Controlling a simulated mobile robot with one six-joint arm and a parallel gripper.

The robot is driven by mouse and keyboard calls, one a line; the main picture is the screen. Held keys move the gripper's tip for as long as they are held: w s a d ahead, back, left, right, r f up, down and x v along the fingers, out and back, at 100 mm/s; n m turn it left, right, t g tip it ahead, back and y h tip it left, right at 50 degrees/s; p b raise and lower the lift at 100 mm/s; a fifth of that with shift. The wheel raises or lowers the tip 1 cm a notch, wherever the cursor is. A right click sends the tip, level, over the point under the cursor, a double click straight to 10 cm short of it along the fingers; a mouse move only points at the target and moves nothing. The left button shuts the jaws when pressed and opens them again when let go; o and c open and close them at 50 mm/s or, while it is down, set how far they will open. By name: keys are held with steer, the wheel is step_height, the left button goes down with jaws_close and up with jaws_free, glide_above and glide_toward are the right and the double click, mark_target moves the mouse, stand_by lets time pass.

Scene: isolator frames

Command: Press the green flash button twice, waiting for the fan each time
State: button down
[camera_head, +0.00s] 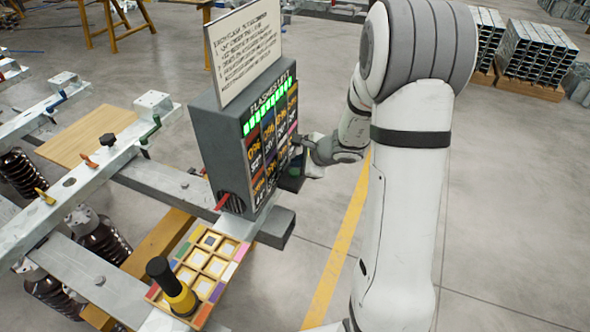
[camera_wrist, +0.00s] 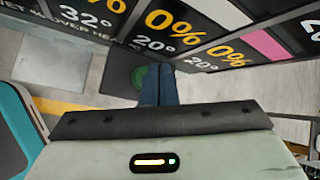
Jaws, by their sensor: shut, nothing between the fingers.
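A grey control box (camera_head: 218,150) stands on the metal frame. Its front panel (camera_head: 270,128) has a lit green bar row and rows of percentages and temperatures. In the wrist view, a dark green disc (camera_wrist: 139,77), seemingly the flash button, shows on a dark surface below the panel, just left of my fingertips and partly hidden by them. My gripper (camera_wrist: 158,68) is shut and empty, with its fingers together beside the disc. I cannot tell whether they touch it. In the head view my gripper (camera_head: 297,142) is close to the panel's right side. A dark round grille (camera_head: 231,203), perhaps the fan, is low on the box.
A printed sign (camera_head: 245,45) stands on the box. A tray with coloured squares (camera_head: 210,262) sits in front, with a black-and-yellow knob (camera_head: 172,285) on its near corner. Metal beams (camera_head: 165,185) run at the left.

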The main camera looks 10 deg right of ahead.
mark_target(298, 173)
steer(key=shift+r, duration=0.1)
step_height(298, 173, up, 6)
steer(key=p, duration=0.4)
stand_by(0.8)
